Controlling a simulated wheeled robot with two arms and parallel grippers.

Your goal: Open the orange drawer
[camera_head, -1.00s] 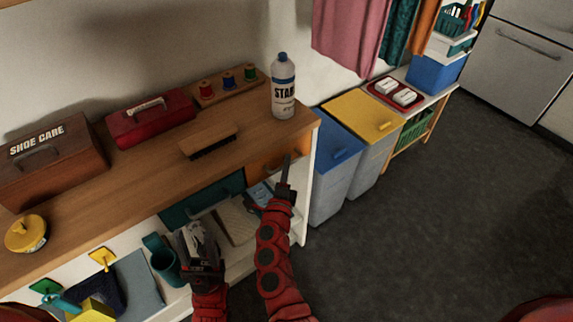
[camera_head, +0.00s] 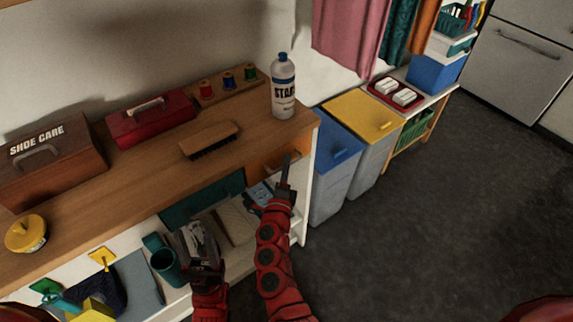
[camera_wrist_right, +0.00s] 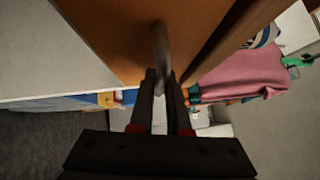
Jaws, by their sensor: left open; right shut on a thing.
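The orange drawer (camera_head: 268,166) is at the right end of the wooden counter, beside a teal drawer (camera_head: 203,200). Its front looks about flush with the teal one; I cannot tell any small gap. My right gripper (camera_head: 286,165) is at the orange drawer's front. In the right wrist view the orange front (camera_wrist_right: 115,35) fills the top, and my right gripper's fingers (camera_wrist_right: 162,75) are shut on its grey handle (camera_wrist_right: 161,40). My left gripper (camera_head: 197,238) is open and empty, below the teal drawer in front of the lower shelf.
A spray-starch bottle (camera_head: 283,86), a brush (camera_head: 209,140), a red box (camera_head: 151,118) and a shoe care box (camera_head: 49,158) stand on the counter. Blue (camera_head: 335,160) and yellow-lidded (camera_head: 362,118) bins stand right of it. The dark floor (camera_head: 430,220) is clear.

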